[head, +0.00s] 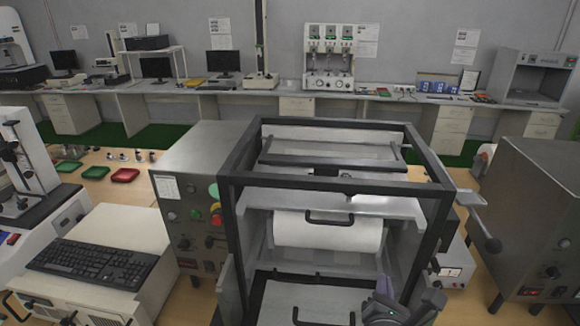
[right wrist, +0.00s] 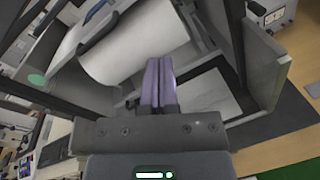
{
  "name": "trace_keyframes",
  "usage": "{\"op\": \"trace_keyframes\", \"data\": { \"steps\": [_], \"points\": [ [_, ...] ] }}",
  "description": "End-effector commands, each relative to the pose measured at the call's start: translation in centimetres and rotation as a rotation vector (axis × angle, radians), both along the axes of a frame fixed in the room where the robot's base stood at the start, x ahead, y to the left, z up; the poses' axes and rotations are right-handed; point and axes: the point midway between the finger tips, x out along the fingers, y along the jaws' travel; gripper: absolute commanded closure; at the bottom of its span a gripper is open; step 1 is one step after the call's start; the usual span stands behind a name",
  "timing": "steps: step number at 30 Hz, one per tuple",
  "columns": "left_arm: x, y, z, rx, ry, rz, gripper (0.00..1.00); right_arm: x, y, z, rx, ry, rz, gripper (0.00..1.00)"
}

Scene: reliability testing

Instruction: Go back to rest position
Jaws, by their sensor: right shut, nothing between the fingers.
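My right gripper (head: 392,303) is at the bottom of the head view, in front of the black-framed test machine (head: 232,181) and right of its middle. In the right wrist view its two purple-grey fingers (right wrist: 160,82) lie side by side, shut and empty. The machine holds a white roller (head: 328,233) with a dark handle. The roller also shows in the right wrist view (right wrist: 128,48), beyond the fingers and apart from them as far as I can tell. My left gripper is not in view.
A control box with coloured buttons (head: 190,175) adjoins the machine's left side. A keyboard (head: 90,261) lies on a white cabinet at left. A grey metal machine (head: 535,215) stands at right. Green and red trays (head: 125,175) lie on the wooden table; a long bench lines the back wall.

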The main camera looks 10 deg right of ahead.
Motion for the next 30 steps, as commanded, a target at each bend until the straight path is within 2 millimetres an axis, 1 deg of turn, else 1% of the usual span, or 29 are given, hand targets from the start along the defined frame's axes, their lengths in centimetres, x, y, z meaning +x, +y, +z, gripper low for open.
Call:
{"op": "trace_keyframes", "data": {
  "steps": [1,2,3,5,6,8,9,11,12,16,17,18,23,24,26,27,29,30],
  "points": [
    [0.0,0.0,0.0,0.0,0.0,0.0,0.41,-1.7,-0.5,-0.8,0.246,-0.021,-0.093,1.0],
    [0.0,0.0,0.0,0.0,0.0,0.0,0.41,-2.9,-0.7,-1.4,0.423,-0.038,-0.165,1.0],
    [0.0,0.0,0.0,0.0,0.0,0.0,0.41,-4.5,-0.7,-2.4,0.651,-0.053,-0.266,1.0],
    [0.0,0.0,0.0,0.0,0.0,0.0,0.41,-6.8,-0.3,-3.7,0.945,-0.066,-0.416,1.0],
    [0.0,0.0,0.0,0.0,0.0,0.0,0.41,-8.3,0.2,-4.5,1.114,-0.07,-0.514,1.0],
    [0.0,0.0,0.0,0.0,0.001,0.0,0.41,-10.4,1.3,-5.4,1.337,-0.067,-0.664,1.0],
    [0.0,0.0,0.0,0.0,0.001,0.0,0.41,-11.8,2.1,-5.9,1.467,-0.061,-0.766,1.0],
    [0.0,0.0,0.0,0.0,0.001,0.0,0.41,-13.9,3.6,-6.4,1.638,-0.043,-0.922,1.0],
    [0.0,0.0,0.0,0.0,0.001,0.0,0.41,-15.3,4.6,-6.5,1.734,-0.028,-1.026,1.0],
    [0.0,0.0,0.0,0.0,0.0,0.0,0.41,-19.5,7.9,-6.2,1.956,0.039,-1.365,1.0],
    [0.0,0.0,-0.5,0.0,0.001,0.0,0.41,-20.0,8.3,-7.0,1.974,0.05,-1.416,1.0],
    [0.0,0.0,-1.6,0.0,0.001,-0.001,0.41,-19.6,8.2,-9.4,1.961,0.05,-1.414,1.0],
    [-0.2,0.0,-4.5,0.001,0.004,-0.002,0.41,-19.1,8.2,-16.7,1.935,0.062,-1.433,1.0],
    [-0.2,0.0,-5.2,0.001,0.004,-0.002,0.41,-19.1,8.2,-18.6,1.928,0.066,-1.439,1.0],
    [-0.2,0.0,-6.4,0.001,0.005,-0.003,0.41,-19.2,8.2,-21.7,1.917,0.072,-1.448,1.0],
    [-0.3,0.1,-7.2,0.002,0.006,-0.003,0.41,-19.4,8.2,-23.9,1.91,0.077,-1.454,1.0],
    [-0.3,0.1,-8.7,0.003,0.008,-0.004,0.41,-19.8,8.1,-27.5,1.896,0.085,-1.465,1.0],
    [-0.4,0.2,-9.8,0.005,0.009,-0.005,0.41,-20.2,8.1,-30.1,1.887,0.09,-1.472,1.0]
  ]
}}
